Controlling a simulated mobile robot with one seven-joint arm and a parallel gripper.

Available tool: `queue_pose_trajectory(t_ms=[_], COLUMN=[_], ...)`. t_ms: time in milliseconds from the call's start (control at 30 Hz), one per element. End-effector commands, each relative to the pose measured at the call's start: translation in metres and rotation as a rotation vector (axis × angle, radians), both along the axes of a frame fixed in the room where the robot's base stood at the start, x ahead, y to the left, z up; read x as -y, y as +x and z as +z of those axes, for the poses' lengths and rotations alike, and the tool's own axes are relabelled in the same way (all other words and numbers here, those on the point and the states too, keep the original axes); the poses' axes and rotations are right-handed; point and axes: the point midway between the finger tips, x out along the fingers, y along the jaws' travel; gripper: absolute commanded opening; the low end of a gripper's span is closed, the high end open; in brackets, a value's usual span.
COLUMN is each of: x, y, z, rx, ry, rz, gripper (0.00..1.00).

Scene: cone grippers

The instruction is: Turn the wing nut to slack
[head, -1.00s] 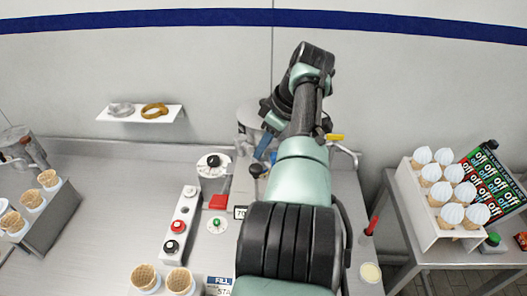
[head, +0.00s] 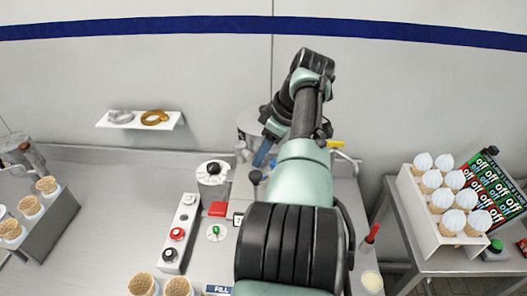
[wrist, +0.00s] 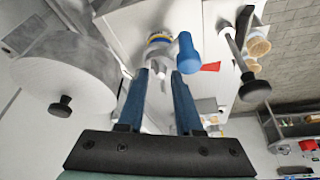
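My gripper (wrist: 160,75) shows in the wrist view with its two blue fingers apart and nothing clearly held between them. Just beyond the fingertips is a pale round fitting with a yellow and blue band (wrist: 158,37). A blue handle (wrist: 187,52) stands beside it, close to the right fingertip. I cannot make out the wing nut for sure; the fingers and fitting crowd that spot. In the head view my arm covers much of the machine, and a blue finger (head: 263,152) shows left of the arm, near a dark ball knob (head: 255,177).
A large metal drum with a black knob (wrist: 60,106) is at the left of the wrist view. In the head view, a panel of buttons (head: 180,232) and a dial (head: 213,170) lie left of my arm. A cone rack (head: 430,225) stands right.

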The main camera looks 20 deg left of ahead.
Motion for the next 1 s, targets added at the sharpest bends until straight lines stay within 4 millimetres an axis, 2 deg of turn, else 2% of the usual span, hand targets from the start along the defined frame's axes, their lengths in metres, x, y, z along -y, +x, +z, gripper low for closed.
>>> queue_pose_trajectory(t_ms=[133,233,500,633,800,1000], x=[0.004,0.012,0.035,0.042,0.048,0.050], y=[0.001,0.000,-0.002,-0.004,-0.005,-0.005], z=[0.009,0.024,0.082,0.104,0.117,0.120], rx=[0.003,0.006,0.003,0.002,0.000,0.000], ry=[0.001,0.001,0.001,0.001,0.000,0.000], rz=[-0.001,-0.002,-0.002,-0.002,0.000,0.000], gripper=[0.34,0.34,0.34,0.34,0.34,0.34])
